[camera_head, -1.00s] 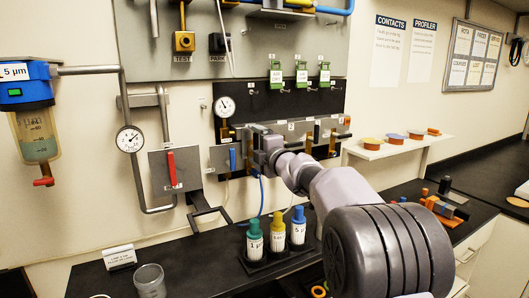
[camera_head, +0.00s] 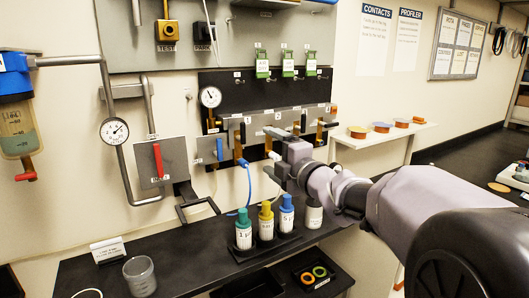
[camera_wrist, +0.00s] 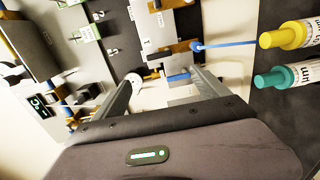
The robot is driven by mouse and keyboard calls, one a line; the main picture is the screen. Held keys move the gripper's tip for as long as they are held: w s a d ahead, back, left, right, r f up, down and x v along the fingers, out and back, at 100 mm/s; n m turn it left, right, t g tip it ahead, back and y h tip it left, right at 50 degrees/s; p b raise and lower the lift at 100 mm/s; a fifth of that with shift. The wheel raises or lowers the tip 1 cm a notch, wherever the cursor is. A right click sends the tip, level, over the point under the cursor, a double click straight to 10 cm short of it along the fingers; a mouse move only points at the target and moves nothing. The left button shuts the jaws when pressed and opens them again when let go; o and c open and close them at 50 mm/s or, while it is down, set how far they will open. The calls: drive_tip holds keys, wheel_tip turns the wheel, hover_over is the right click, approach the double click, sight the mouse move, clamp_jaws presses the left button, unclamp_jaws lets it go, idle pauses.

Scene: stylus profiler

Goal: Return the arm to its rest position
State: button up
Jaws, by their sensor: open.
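My arm reaches in from the right in the head view. My gripper (camera_head: 282,165) is in front of the lower valve panel (camera_head: 232,150), above the row of bottles. In the wrist view both fingers of my gripper (camera_wrist: 160,82) are spread apart with nothing held between them. Past the fingers the wrist view shows the panel with a blue handle (camera_wrist: 180,77) and a blue hose (camera_wrist: 225,44). The gripper's tips are partly hidden by my wrist in the head view, and I cannot tell their exact distance from the panel.
Bottles with green (camera_head: 243,218), yellow (camera_head: 266,212) and blue (camera_head: 287,205) caps stand in a rack below the gripper. A clear beaker (camera_head: 140,277) is at the front left. A shelf (camera_head: 385,136) with small dishes is at the right.

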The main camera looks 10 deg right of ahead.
drive_tip(key=s+d+f+m+g+h, duration=0.2)
drive_tip(key=s+f+m+h, duration=0.15)
drive_tip(key=s+m, duration=0.4)
drive_tip(key=s+d+f+m+g+h, duration=0.2)
drive_tip(key=s+m+h, duration=0.2)
drive_tip(key=s+m, duration=0.35)
drive_tip(key=s+a+f+m+g+y, duration=0.2)
drive_tip(key=s+a+f+m, duration=0.3)
drive_tip(key=s, duration=0.6)
drive_tip(key=s+a+f+m+g+y, duration=0.2)
drive_tip(key=s+a+f+m+g, duration=0.3)
drive_tip(key=s+f, duration=0.3)
drive_tip(key=s, duration=0.3)
drive_tip(key=shift+m, duration=0.4)
